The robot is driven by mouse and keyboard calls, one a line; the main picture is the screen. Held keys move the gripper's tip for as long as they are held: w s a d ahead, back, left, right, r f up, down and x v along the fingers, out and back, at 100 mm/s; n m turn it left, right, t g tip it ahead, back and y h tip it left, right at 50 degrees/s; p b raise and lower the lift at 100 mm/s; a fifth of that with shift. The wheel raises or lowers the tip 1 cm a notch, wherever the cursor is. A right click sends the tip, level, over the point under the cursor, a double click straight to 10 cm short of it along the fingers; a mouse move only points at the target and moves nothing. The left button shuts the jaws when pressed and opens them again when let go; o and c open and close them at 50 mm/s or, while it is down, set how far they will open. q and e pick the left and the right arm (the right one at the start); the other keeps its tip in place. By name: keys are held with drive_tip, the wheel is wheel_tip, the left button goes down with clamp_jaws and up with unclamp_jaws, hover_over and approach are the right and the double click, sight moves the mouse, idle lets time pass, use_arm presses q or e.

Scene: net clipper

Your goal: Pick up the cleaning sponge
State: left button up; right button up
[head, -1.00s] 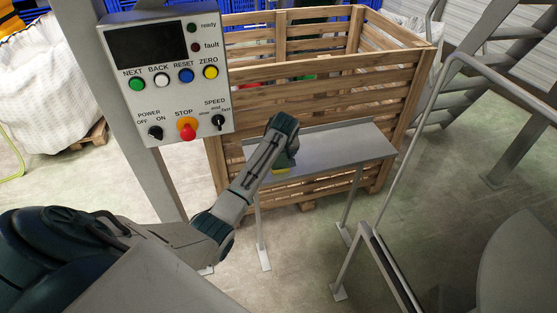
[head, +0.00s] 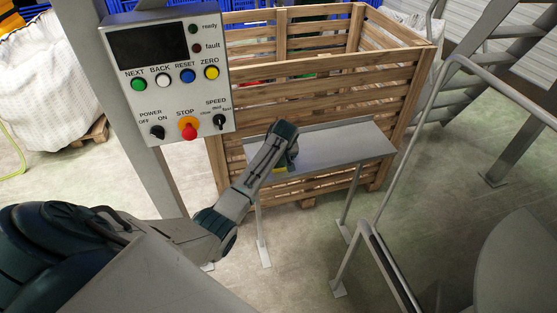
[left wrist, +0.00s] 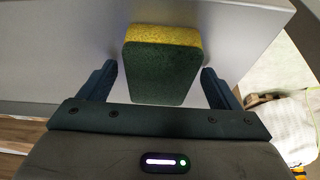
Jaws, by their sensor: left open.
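The cleaning sponge (left wrist: 162,68) shows in the left wrist view as a block with a dark green face and a yellow side. It is on a grey metal shelf (head: 340,142). My left gripper (left wrist: 159,72) is open, with one finger on each side of the sponge and a visible gap at both sides. In the head view, my wrist is over the left part of the shelf and hides the fingers and most of the sponge; only a small yellow bit shows below it. My right gripper is in neither view.
A slatted wooden crate (head: 330,88) stands right behind the shelf. Metal railings (head: 400,180) stand to the right. The right part of the shelf is bare.

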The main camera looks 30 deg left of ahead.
use_arm(q)
drive_tip(key=c, duration=1.1)
drive_tip(key=shift+o, duration=0.2)
drive_tip(key=shift+r+b, duration=0.35)
drive_tip(key=v, duration=0.1)
drive_tip(key=b+v, duration=0.1)
drive_tip(key=v, duration=0.1)
drive_tip(key=shift+s+a+r, duration=0.1)
drive_tip(key=shift+a, duration=0.15)
drive_tip(key=s+d+r+b, duration=0.1)
drive_tip(key=s+d, duration=0.1)
drive_tip(key=s, duration=0.5)
drive_tip(key=s+d+b, duration=0.2)
drive_tip(key=s+d, duration=0.1)
drive_tip(key=s, duration=0.4)
drive_tip(key=shift+r, duration=0.4)
